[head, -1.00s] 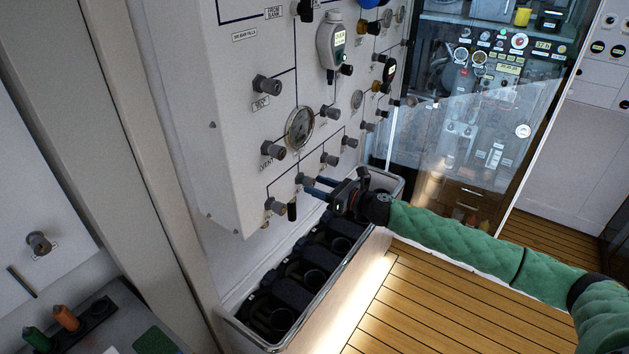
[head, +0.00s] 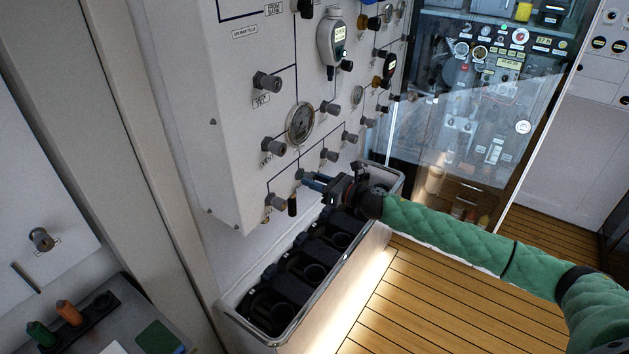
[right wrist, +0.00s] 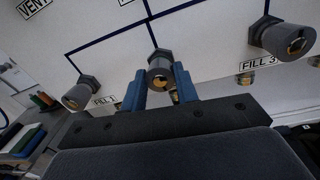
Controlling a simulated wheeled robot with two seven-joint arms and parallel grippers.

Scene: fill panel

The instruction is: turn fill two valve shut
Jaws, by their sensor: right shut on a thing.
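The fill two valve knob (right wrist: 160,72) is grey with a brass-coloured centre. It stands between the FILL 1 and FILL 3 valves in the right wrist view. My right gripper (head: 309,179) is at the lower part of the white panel (head: 235,120). Its blue fingers (right wrist: 160,88) are on both sides of the fill two knob and shut on it. In the head view the fingers mostly hide this knob. Its own label cannot be read. My left gripper is not in view.
The fill one knob (head: 276,201) and fill three knob (head: 330,155) flank the gripper closely. A gauge (head: 300,124) and more knobs sit above. A metal-rimmed trough (head: 296,325) with black holders runs below the panel. Wooden floor (head: 430,300) lies open to the right.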

